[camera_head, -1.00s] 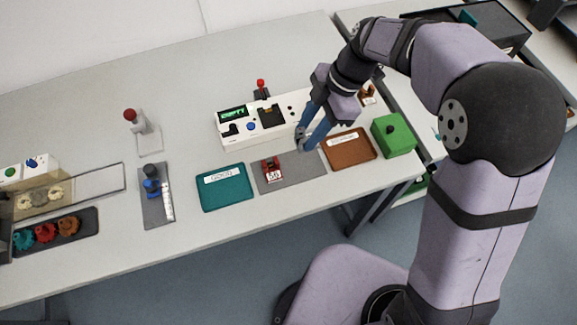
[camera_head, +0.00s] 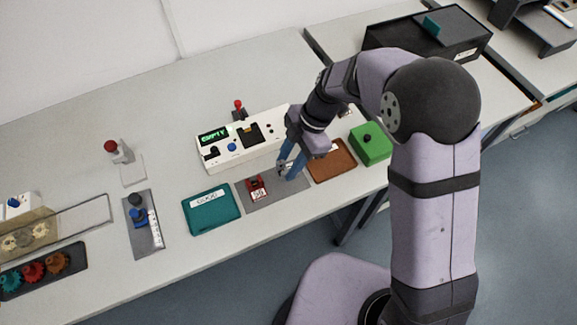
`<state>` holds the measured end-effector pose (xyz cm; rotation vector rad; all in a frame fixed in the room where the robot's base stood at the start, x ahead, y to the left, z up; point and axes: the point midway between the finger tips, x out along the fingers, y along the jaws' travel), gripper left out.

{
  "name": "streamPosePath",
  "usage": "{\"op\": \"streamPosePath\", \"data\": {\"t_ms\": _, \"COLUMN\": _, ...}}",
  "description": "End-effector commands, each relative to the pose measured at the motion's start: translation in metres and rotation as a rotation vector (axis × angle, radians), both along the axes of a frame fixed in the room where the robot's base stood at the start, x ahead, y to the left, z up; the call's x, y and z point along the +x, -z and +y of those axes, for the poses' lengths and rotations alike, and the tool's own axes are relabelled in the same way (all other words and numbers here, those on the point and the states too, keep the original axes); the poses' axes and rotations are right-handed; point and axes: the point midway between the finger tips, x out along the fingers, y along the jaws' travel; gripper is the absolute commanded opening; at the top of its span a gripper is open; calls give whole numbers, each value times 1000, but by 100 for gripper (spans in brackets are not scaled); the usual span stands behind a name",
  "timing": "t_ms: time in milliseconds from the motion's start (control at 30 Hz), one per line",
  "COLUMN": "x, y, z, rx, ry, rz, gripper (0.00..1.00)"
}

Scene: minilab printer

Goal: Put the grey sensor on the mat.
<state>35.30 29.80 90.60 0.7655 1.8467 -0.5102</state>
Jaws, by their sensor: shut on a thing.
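My gripper (camera_head: 288,170) is shut on a small grey thing (camera_head: 282,167), which looks like the grey sensor; the blue fingers hide most of it. The gripper points down over the right part of the grey mat (camera_head: 276,203), close to its surface. I cannot tell whether the held thing touches the mat. A red sensor with a white label (camera_head: 257,188) sits on the left part of the mat.
A teal tray (camera_head: 212,215) lies left of the mat and a brown tray (camera_head: 331,167) right of it. A green box (camera_head: 372,145) stands beyond the brown tray. A white device (camera_head: 222,158) showing "EMPTY" stands behind the mat.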

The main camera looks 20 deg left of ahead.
Motion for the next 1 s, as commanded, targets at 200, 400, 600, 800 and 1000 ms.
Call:
{"op": "streamPosePath", "data": {"t_ms": 200, "x": -1, "y": 24, "z": 0, "rx": -2, "ry": 0, "rz": 3, "gripper": 12}}
{"op": "streamPosePath", "data": {"t_ms": 400, "x": 0, "y": 30, "z": 0, "rx": 0, "ry": 0, "rz": 0, "gripper": 12}}
{"op": "streamPosePath", "data": {"t_ms": 600, "x": 0, "y": 31, "z": 0, "rx": -1, "ry": 0, "rz": 1, "gripper": 12}}
{"op": "streamPosePath", "data": {"t_ms": 800, "x": 0, "y": 32, "z": 0, "rx": -1, "ry": 0, "rz": 1, "gripper": 52}}
{"op": "streamPosePath", "data": {"t_ms": 1000, "x": 0, "y": 32, "z": 0, "rx": -1, "ry": 0, "rz": 1, "gripper": 52}}
